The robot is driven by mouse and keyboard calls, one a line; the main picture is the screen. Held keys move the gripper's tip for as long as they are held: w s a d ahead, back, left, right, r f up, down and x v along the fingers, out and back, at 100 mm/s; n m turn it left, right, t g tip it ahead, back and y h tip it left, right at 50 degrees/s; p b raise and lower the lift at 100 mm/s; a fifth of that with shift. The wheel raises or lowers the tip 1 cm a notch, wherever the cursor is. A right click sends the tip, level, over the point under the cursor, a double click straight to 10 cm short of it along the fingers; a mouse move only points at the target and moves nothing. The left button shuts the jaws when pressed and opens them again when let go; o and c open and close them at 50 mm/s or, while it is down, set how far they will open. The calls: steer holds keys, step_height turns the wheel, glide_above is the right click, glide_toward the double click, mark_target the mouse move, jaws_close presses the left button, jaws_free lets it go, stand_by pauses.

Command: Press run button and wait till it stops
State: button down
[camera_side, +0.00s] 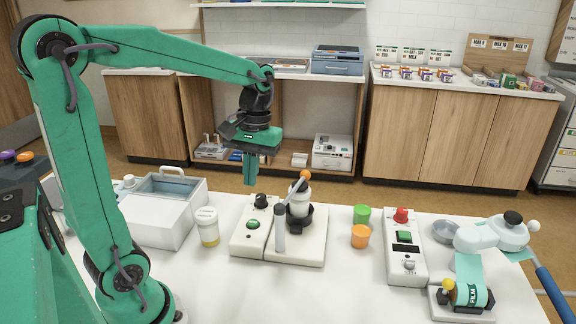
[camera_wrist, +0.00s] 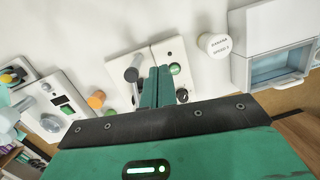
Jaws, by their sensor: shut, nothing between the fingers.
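A white two-part device (camera_side: 240,243) stands mid-table. Its left part carries a round green button (camera_side: 253,224) and a black knob (camera_side: 261,201). Its right part carries a grey post (camera_side: 280,222) and a white jar (camera_side: 300,201) in a black holder, with an orange-ended lever across it. The green button also shows in the wrist view (camera_wrist: 175,69). My gripper (camera_side: 249,182) is shut and empty, pointing down above and behind the device, clear of it. In the wrist view my fingers (camera_wrist: 156,72) partly cover the device. No label marks the run button.
To the right stand green and orange cups (camera_side: 360,236) and a white panel (camera_side: 398,270) with a red knob and green square button. A lidded jar (camera_side: 207,226) and a white bin (camera_side: 153,226) stand left. A film dispenser (camera_side: 470,296) is far right.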

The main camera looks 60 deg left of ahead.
mark_target(254, 220)
steer(key=w+a+f+n+g+h, duration=0.2)
steer(key=w+a+f+n+g, duration=0.1)
steer(key=a+f+n+g, duration=0.2)
steer(key=shift+w+a+f+n, duration=0.4)
steer(key=shift+a+f+n, duration=0.2)
steer(key=shift+a+f, duration=0.45)
steer(key=shift+a+r, duration=0.15)
steer(key=shift+f, duration=4.4)
